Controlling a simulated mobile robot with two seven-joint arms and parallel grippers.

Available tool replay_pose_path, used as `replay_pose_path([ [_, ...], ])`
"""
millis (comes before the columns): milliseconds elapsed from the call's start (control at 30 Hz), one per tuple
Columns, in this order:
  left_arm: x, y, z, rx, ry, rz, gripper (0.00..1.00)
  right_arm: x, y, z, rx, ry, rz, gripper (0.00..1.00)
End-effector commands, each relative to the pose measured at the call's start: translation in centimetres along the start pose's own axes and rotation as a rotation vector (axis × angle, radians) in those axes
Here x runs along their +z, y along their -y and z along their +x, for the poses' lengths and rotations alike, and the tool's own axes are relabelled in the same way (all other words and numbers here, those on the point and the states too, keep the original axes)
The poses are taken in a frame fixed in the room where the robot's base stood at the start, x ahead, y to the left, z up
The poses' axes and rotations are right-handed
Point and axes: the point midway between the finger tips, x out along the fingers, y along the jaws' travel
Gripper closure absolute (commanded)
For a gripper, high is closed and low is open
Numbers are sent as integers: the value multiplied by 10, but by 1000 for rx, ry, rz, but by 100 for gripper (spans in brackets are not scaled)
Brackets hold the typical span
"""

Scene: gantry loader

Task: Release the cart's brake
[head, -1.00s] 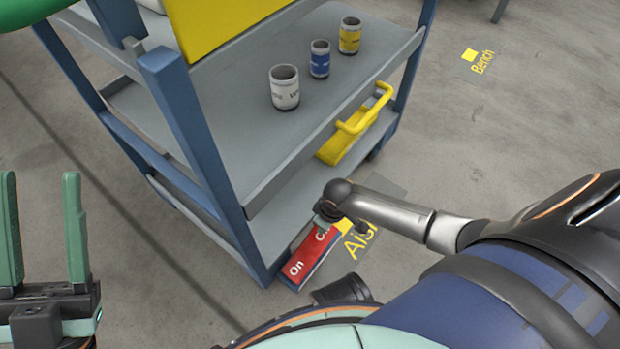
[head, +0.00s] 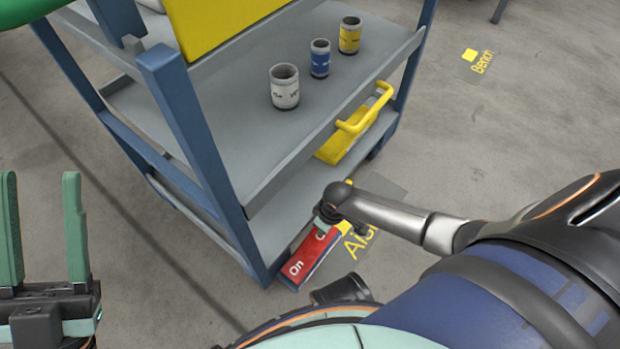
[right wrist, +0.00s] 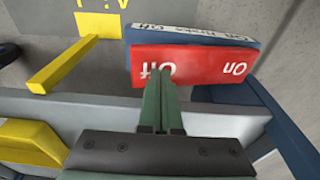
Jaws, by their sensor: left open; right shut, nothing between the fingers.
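The cart's brake is a red rocker pedal (head: 309,256) marked "On" at its near end, low beside the bottom shelf. The right wrist view shows it as a red plate (right wrist: 205,68) with upside-down "On" at right and "Off" at left, on a blue base. My right gripper (head: 322,224) is shut and empty, pointing down at the "Off" end. In the right wrist view its fingertips (right wrist: 159,82) overlap the pedal beside the "Off" word; I cannot tell whether they press it. My left gripper (head: 40,235) is open and empty, left of the cart.
The cart (head: 172,120) has blue posts and grey shelves. Three cans, white (head: 285,88), blue (head: 319,60) and yellow (head: 350,36), stand on its middle shelf. A yellow handle (head: 362,112) sticks out near my right arm.

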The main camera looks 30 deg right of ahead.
Motion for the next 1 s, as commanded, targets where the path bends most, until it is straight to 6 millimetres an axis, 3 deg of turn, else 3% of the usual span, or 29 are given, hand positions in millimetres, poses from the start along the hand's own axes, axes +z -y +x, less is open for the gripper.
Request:
replay_pose_path([
  [1000, 1, -1, -1, 1, -1, 0, 50, 2, 1, 15, -2, 0, 0, 100],
])
